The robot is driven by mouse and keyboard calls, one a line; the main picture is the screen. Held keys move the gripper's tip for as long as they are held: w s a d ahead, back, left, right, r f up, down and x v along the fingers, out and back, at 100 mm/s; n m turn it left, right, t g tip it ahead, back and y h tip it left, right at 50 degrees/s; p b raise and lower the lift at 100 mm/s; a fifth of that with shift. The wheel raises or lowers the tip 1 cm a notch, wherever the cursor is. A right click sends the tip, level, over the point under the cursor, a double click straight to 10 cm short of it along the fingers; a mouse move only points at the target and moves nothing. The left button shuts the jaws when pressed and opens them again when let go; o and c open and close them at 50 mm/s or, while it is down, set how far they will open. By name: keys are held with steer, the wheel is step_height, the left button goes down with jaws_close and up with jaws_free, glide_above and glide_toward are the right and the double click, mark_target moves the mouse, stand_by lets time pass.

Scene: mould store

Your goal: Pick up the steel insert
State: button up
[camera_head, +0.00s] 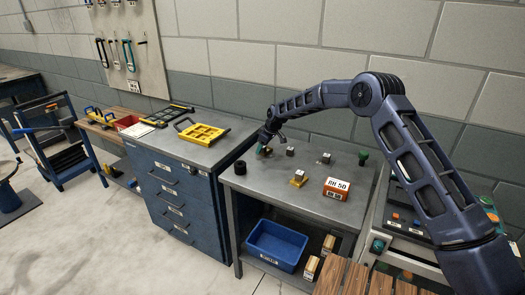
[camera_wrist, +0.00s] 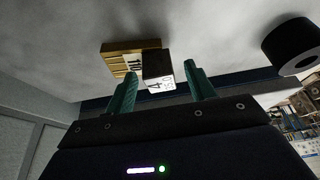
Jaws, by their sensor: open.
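Several small grey metal-looking blocks stand on the grey workbench (camera_head: 270,187). One block (camera_head: 290,151) is just right of my gripper (camera_head: 265,149), another block (camera_head: 325,158) is farther right, and a third (camera_head: 299,175) sits on a yellow base nearer the front. I cannot tell which is the steel insert. In the wrist view, a block (camera_wrist: 158,70) with a dark side and a pale marked face shows between the green fingertips of my open gripper (camera_wrist: 161,80). A yellow-brown piece (camera_wrist: 120,60) is beside it. Contact with the fingers cannot be made out.
A black cylinder (camera_head: 240,167) stands at the bench's left edge; it also shows in the wrist view (camera_wrist: 293,45). An orange box marked RH 50 (camera_head: 336,189) and a green cylinder (camera_head: 363,157) stand to the right. A blue crate (camera_head: 272,243) is on the shelf below.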

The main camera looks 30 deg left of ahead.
jaws_close()
steer(key=shift+r, duration=0.1)
step_height(320, 180, up, 20)
step_height(320, 180, down, 20)
steer(key=shift+r, duration=0.1)
stand_by(1.1)
